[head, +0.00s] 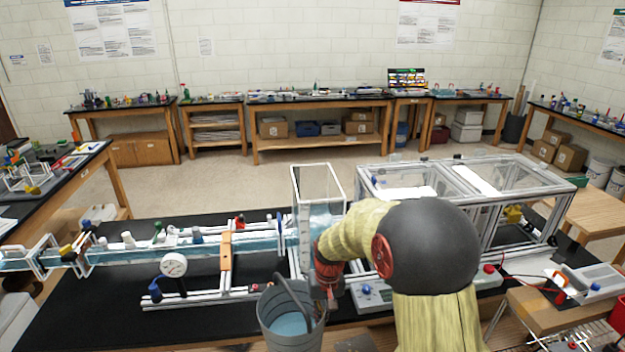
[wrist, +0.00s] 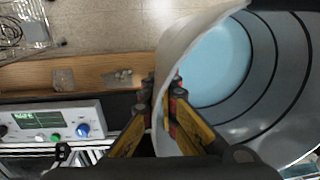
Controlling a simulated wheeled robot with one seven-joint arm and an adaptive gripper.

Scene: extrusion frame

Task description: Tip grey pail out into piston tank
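The grey pail (head: 270,312) is at the bottom centre of the head view, at the bench's near edge, roughly upright with pale blue liquid inside. My gripper (head: 328,290) is at its right rim. In the wrist view my gripper's fingers (wrist: 162,100) lie on either side of the pail wall (wrist: 190,38), closed on the rim. The piston tank (head: 318,182) is a clear upright box with a light frame, just behind the pail and my gripper. Its top looks open, and bluish water shows low in it. My arm hides its lower right part.
A clear water channel (head: 200,252) runs left from the tank, with a round gauge (head: 173,265) before it. A framed clear enclosure (head: 460,195) stands right. A control box (head: 372,296) sits beside my gripper; its screen shows in the wrist view (wrist: 45,122). Black bench top is bare at left.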

